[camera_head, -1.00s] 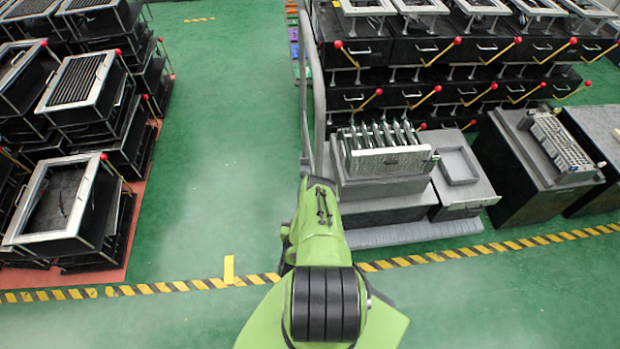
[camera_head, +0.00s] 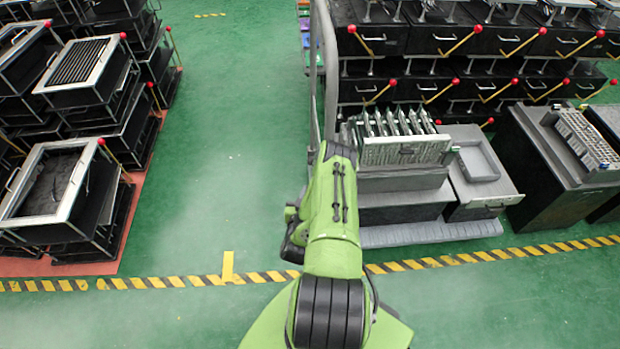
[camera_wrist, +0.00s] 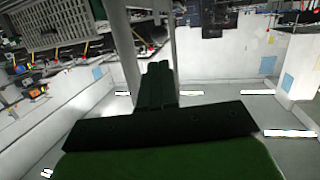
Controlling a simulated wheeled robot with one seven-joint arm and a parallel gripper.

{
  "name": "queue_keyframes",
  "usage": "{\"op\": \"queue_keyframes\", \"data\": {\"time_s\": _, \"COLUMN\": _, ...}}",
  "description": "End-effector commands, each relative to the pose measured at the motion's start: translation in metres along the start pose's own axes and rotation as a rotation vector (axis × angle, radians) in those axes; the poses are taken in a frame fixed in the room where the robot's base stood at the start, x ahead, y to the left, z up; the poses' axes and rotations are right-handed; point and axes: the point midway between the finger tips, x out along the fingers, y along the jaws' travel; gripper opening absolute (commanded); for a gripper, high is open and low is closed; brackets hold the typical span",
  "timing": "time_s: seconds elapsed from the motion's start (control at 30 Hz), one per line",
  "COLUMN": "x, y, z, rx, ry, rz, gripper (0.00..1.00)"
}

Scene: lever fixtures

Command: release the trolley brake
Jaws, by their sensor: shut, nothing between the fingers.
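A trolley stands right of centre in the head view, with a grey flat deck (camera_head: 430,234) and a tall grey tube handle (camera_head: 330,70) at its left end. No brake can be made out on it; my arm covers part of its near left side. My gripper (camera_wrist: 157,70) shows in the wrist view with its dark fingers together, shut and empty. Pale upright posts (camera_wrist: 122,40) stand just beyond the fingertips, perhaps the trolley handle; contact cannot be told. In the head view my gripper is hidden behind my arm.
The trolley carries a grey rack (camera_head: 405,150) and grey boxes. Black lever fixtures (camera_head: 440,40) with red-knobbed yellow levers are stacked behind it. More stacked fixtures (camera_head: 70,190) stand at left. Green floor (camera_head: 225,130) is clear between them. Yellow-black tape crosses in front.

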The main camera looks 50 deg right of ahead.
Motion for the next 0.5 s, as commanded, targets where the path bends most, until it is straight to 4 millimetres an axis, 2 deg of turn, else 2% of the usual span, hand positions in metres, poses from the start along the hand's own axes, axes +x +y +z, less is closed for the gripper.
{"op": "queue_keyframes", "data": {"time_s": 0.03, "x": 0.002, "y": 0.0, "z": 0.007, "rx": -0.001, "ry": 0.002, "rz": -0.001, "gripper": 0.0}}
{"op": "queue_keyframes", "data": {"time_s": 0.3, "x": 0.064, "y": 0.001, "z": 0.002, "rx": -0.002, "ry": 0.006, "rz": 0.003, "gripper": 0.0}}
{"op": "queue_keyframes", "data": {"time_s": 0.5, "x": 0.101, "y": 0.001, "z": 0.001, "rx": -0.002, "ry": 0.005, "rz": 0.002, "gripper": 0.0}}
